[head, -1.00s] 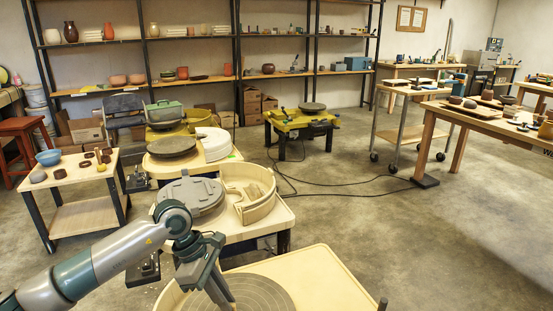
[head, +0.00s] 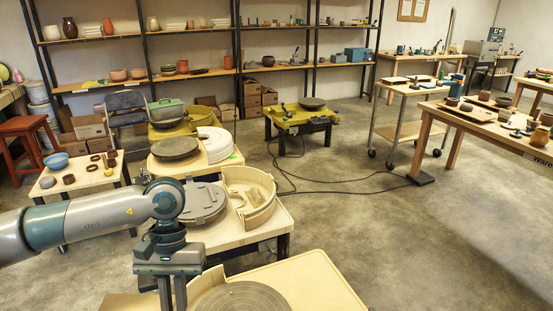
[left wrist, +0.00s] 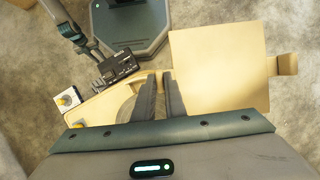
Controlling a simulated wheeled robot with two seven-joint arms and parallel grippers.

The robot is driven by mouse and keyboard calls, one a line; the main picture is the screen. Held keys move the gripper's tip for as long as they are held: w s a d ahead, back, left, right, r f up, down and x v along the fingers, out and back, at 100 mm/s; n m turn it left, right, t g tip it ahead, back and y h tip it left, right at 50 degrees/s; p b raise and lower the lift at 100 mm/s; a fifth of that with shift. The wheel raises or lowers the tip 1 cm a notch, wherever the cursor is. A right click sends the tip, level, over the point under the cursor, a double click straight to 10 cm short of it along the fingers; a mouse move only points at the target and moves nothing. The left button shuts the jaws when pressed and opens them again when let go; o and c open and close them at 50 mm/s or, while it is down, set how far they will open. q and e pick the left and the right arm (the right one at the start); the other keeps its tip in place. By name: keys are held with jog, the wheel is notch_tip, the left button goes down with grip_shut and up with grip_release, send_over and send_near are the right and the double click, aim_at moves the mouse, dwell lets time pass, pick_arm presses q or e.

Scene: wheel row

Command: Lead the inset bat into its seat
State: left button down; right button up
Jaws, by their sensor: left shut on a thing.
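A flat, square tan board (left wrist: 220,65) with a small tab (left wrist: 287,65) on its right side, seemingly the inset bat, fills the upper right of the left wrist view. My left gripper (left wrist: 160,78) is shut at the board's left edge; the exact grip is hidden. In the head view my left gripper (head: 172,292) points down, its tips cut off below, with a tan strip (head: 122,302) of the board beside it. The round grey wheel head (head: 245,300) lies just right of it. No seat shows clearly.
The cream wheel table (head: 315,280) lies right of the gripper. Behind it stands another wheel with a grey lidded disc (head: 200,203) and a curved cream splash pan (head: 250,195). A low table (head: 85,180) with small pots stands left.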

pick_arm(q)
jog(key=shift+s+a+r, duration=0.2)
jog(key=shift+s+r, duration=0.05)
jog(key=shift+r, duration=0.15)
jog(key=shift+f, duration=0.15)
jog(key=w+x, duration=0.2)
jog(key=x, duration=1.2)
jog(key=shift+f, duration=0.4)
jog(key=shift+s+a, duration=0.1)
